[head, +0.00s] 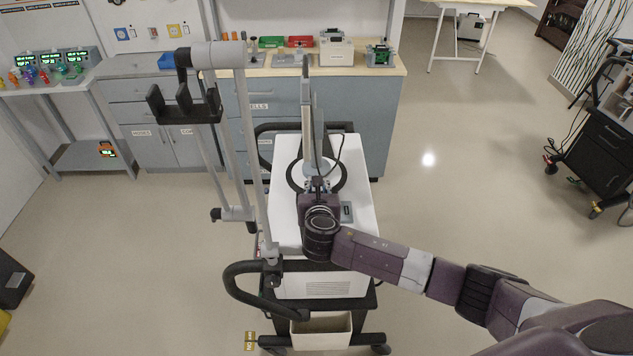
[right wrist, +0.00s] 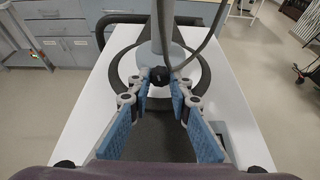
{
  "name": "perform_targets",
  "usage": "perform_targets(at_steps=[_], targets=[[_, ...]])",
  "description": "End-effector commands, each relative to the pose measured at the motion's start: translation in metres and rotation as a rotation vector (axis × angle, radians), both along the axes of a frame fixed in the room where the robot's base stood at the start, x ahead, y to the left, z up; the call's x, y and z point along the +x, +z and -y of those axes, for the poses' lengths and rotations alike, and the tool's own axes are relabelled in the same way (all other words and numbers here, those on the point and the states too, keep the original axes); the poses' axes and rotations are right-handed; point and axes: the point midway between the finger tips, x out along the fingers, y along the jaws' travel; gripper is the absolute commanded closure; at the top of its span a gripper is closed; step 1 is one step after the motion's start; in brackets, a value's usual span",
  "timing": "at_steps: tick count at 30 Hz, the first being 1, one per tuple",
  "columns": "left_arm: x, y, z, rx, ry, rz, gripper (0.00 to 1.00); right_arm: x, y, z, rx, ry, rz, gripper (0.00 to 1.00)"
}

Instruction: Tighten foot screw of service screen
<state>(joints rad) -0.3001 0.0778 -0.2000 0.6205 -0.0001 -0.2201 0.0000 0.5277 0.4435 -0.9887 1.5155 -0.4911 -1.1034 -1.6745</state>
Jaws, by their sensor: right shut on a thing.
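The service screen (head: 307,115) stands upright on the white top of a wheeled ventilator cart (head: 285,215), seen nearly edge-on. Its grey post (right wrist: 162,28) rises from a round foot inside a dark ring (right wrist: 203,83). The black foot screw (right wrist: 160,76) sticks out at the post's base, towards me. My right gripper (head: 318,184) is low over the cart top at the foot. In the right wrist view, its blue-padded fingers (right wrist: 160,84) close on the screw from both sides. The screw's threads are hidden. My left gripper is not in view.
A grey jointed arm with a black forked holder (head: 186,106) stands at the cart's left. A dark cable (right wrist: 207,42) hangs beside the post. A cabinet bench (head: 385,112) stands behind the cart. Open floor (head: 470,180) lies to the right.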

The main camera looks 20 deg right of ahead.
Motion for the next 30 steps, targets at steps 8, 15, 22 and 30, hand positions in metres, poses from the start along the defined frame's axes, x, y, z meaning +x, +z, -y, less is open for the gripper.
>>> perform_targets(at_steps=[8, 15, 22, 30], targets=[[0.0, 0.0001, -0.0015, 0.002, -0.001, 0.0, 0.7, -0.0008, -0.0008, 0.0025, 0.163, -0.001, 0.047, 1.0], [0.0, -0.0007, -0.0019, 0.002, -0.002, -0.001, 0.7, -0.0007, -0.0005, 0.0024, 0.236, 0.0, 0.069, 1.0], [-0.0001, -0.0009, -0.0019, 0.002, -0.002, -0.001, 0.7, -0.0005, -0.0002, 0.0024, 0.255, -0.001, 0.074, 1.0], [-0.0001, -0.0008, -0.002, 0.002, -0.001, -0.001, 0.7, -0.0005, -0.0001, 0.0025, 0.254, -0.001, 0.074, 1.0]])
